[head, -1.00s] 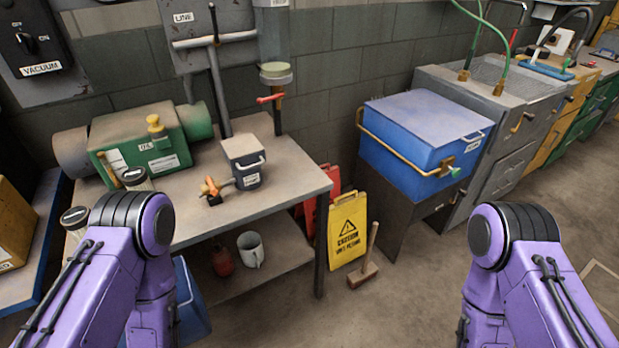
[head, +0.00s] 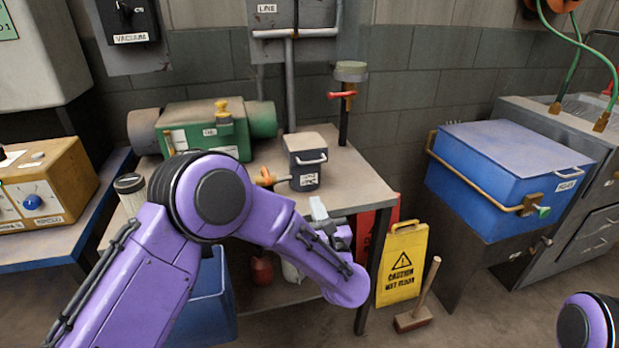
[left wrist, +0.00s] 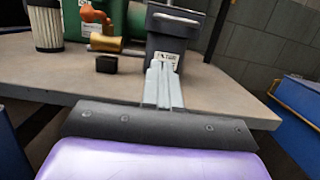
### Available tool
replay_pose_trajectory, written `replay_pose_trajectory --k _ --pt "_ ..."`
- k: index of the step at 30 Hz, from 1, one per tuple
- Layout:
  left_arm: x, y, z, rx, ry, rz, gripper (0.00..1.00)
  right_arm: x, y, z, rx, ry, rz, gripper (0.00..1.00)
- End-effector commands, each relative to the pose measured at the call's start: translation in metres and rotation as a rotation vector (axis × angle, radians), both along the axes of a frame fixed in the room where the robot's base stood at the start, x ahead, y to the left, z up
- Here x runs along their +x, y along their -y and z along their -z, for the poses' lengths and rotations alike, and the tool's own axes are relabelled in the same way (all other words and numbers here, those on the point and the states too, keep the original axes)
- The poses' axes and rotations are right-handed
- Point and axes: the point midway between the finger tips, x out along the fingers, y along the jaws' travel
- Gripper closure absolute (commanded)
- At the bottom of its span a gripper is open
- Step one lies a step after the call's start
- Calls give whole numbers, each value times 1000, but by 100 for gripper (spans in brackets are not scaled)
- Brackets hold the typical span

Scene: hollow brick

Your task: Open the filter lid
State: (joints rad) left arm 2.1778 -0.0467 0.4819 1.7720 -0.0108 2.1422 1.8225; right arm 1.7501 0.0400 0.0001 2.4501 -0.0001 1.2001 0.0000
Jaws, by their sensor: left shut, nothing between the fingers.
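The filter (head: 304,161) is a small dark grey box on the table, with a paler lid (head: 304,141) that lies closed on top. A light handle (head: 311,159) is on its front, above a white label. In the left wrist view the filter body (left wrist: 168,48) stands straight ahead, with the handle (left wrist: 178,18) near the top edge and the lid out of frame. My left gripper (head: 318,208) is shut and empty at the table's front edge, in front of the filter and apart from it. Its fingers (left wrist: 163,85) point toward the box. My right gripper is out of view.
An orange-handled brass valve (head: 265,178) and a small black block (left wrist: 106,64) are left of the filter. A green pump (head: 205,128) stands behind. A red-handled pipe (head: 345,97) rises at the back right. A yellow caution sign (head: 402,265) stands right of the table.

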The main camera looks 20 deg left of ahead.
Motion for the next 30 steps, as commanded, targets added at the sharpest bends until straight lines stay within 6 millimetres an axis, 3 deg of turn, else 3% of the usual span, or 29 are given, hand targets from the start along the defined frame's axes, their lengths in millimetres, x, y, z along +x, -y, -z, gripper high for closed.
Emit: replay_pose_trajectory --k 7,9,15,30 --pt "43 -31 -12 2 -2 -2 100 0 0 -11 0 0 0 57" --pt "48 -33 -26 1 -1 0 100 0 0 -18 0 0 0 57" --pt "58 -39 -41 3 -3 1 100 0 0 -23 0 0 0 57" --pt "59 -40 -45 -3 -12 0 100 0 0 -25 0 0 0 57"
